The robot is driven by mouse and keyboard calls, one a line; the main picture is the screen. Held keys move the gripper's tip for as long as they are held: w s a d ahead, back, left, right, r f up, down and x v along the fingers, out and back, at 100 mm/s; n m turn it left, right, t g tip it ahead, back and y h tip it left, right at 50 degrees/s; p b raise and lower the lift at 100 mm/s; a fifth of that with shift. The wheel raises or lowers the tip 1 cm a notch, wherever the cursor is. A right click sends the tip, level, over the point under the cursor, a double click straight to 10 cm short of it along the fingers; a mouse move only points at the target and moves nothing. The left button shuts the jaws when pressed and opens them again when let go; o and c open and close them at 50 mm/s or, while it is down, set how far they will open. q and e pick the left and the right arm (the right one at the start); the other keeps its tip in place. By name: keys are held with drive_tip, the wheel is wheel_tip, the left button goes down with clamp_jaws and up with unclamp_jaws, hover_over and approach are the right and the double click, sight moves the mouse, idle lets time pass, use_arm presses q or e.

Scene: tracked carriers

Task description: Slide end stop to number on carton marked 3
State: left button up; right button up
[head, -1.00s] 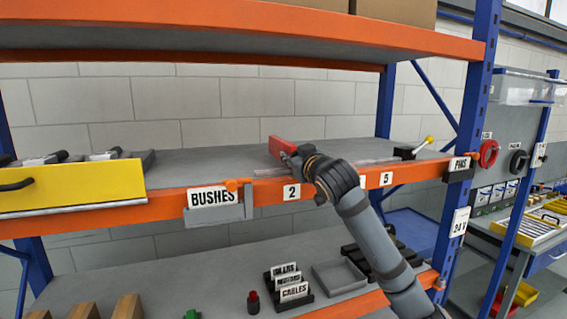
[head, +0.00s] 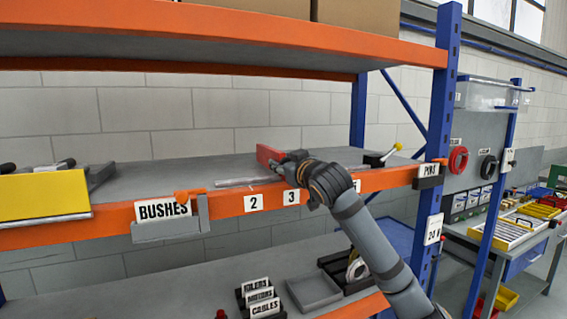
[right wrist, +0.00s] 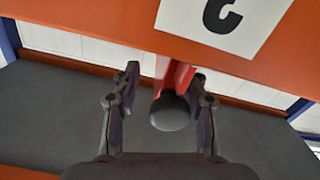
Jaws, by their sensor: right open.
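The end stop is a red block (head: 268,157) on a thin metal rail (head: 240,182) lying along the middle shelf. It stands above the gap between the number tags 2 (head: 254,203) and 3 (head: 291,197). My right gripper (head: 286,160) is at its right side in the head view. In the right wrist view my right gripper (right wrist: 160,108) is open, its fingers apart on either side of the red end stop (right wrist: 177,76) and its dark round knob (right wrist: 171,112). Contact cannot be made out. My left gripper is not in view.
A BUSHES holder (head: 163,211) hangs on the shelf edge. A yellow drawer (head: 40,197) is at left. Brown cartons (head: 365,20) stand on the top shelf, their faces cut off.

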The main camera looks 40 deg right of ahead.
drive_tip(key=shift+d, duration=0.15)
drive_tip(key=shift+w+a, duration=0.1)
drive_tip(key=shift+a, duration=0.1)
drive_tip(key=shift+r, duration=0.2)
wheel_tip(320, 180, up, 10)
drive_tip(key=shift+a+f, duration=0.1)
drive_tip(key=shift+f, duration=0.1)
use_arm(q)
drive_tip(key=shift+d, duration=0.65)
